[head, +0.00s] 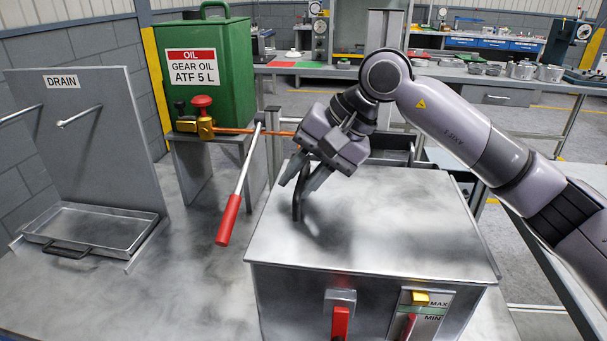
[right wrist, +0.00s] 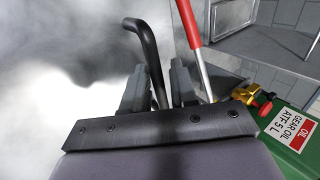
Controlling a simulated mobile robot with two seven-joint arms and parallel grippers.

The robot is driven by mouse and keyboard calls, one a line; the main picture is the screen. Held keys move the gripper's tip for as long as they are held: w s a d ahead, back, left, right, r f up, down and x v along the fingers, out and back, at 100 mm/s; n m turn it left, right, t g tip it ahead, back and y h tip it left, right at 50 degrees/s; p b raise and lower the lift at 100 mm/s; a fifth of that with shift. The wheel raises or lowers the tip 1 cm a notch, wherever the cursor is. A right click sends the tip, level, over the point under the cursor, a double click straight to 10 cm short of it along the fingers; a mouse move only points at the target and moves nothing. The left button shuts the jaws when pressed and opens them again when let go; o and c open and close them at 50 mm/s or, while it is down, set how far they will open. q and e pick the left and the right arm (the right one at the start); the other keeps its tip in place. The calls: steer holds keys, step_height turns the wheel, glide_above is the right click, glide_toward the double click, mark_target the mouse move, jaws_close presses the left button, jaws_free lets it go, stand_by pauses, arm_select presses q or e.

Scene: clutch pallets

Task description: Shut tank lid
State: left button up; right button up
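The tank (head: 290,300) is a grey metal box at the front centre in the head view. Its flat lid (head: 410,230) lies level on top, with no gap visible at the front edge. A dark bent handle (head: 298,207) stands up from the lid's left part. My right gripper (head: 296,186) is at this handle, fingers pointing down. In the right wrist view, the handle (right wrist: 147,45) passes between the two parted fingers (right wrist: 160,68), close to the left one, with a gap to the right one. The lid (right wrist: 60,60) fills the left there. My left gripper is out of view.
A red-handled lever (head: 230,217) leans left of the tank. Behind it stand a green oil can (head: 207,110) and a brass valve with a red knob (head: 203,115). A drain tray (head: 90,228) is at left.

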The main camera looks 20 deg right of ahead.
steer(key=shift+s+f, duration=0.1)
steer(key=shift+f, duration=0.2)
steer(key=v, duration=0.7)
steer(key=shift+d+r, duration=0.1)
steer(key=shift+r, duration=0.25)
